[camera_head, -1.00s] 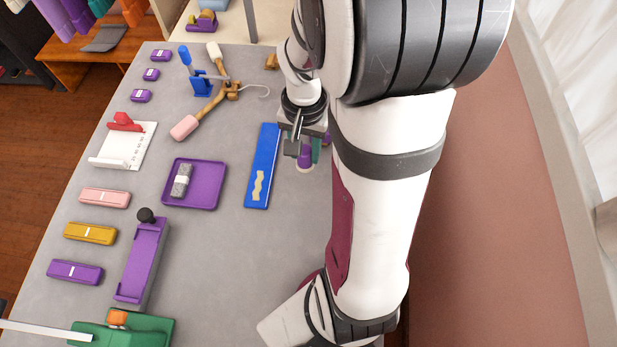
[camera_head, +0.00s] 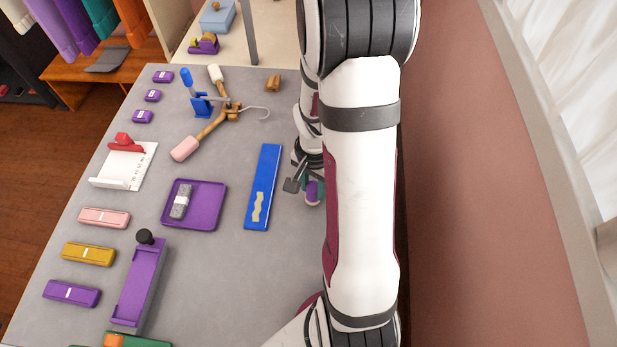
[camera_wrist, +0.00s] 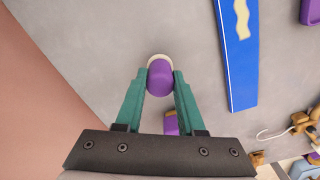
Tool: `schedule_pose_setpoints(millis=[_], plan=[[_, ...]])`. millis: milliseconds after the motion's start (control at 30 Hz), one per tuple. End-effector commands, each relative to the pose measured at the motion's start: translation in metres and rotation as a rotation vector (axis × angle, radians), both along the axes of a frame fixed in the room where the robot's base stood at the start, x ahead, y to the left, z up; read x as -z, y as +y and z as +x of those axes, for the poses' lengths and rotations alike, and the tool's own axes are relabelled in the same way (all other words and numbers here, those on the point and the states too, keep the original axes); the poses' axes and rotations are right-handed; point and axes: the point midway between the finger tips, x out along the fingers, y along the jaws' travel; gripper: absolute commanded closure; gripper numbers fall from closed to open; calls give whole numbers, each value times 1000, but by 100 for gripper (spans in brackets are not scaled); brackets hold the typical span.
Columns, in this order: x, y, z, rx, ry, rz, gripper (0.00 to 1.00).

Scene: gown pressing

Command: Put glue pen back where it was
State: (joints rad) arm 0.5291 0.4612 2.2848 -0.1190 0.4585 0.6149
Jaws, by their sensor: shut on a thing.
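The glue pen (camera_wrist: 160,80) is a short purple cylinder, with a cream rim showing at its far edge in the wrist view. My gripper (camera_wrist: 161,86) has its two green fingers shut on the pen's sides. In the head view the purple pen (camera_head: 312,192) shows just right of the blue board (camera_head: 270,170), partly hidden by my arm. I cannot tell whether the cream rim belongs to the pen or to something under it, or whether the pen touches the table. Another purple piece (camera_wrist: 171,122) shows between the fingers, nearer my wrist.
The blue board carries a wavy cream strip (camera_head: 257,207). A purple tray (camera_head: 209,215) with a grey banded block lies left of it. A wooden stand with a metal hook (camera_head: 262,112) is farther back. Grey tabletop (camera_wrist: 90,50) around the pen is clear.

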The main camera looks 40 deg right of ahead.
Motion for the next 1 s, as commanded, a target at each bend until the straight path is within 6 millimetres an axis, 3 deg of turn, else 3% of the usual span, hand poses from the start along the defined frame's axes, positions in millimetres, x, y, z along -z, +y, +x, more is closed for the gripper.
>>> schedule_pose_setpoints(millis=[100, 433, 467, 600, 867, 1000], plan=[[13, 0, 0, 2, 1, 1, 100], [17, -1, 0, 1, 0, -1, 100], [16, -1, 0, 1, -1, -1, 57], [16, -1, 0, 1, -1, -1, 32], [15, -1, 0, 1, -1, -1, 32], [1, -1, 1, 0, -5, -3, 32]])
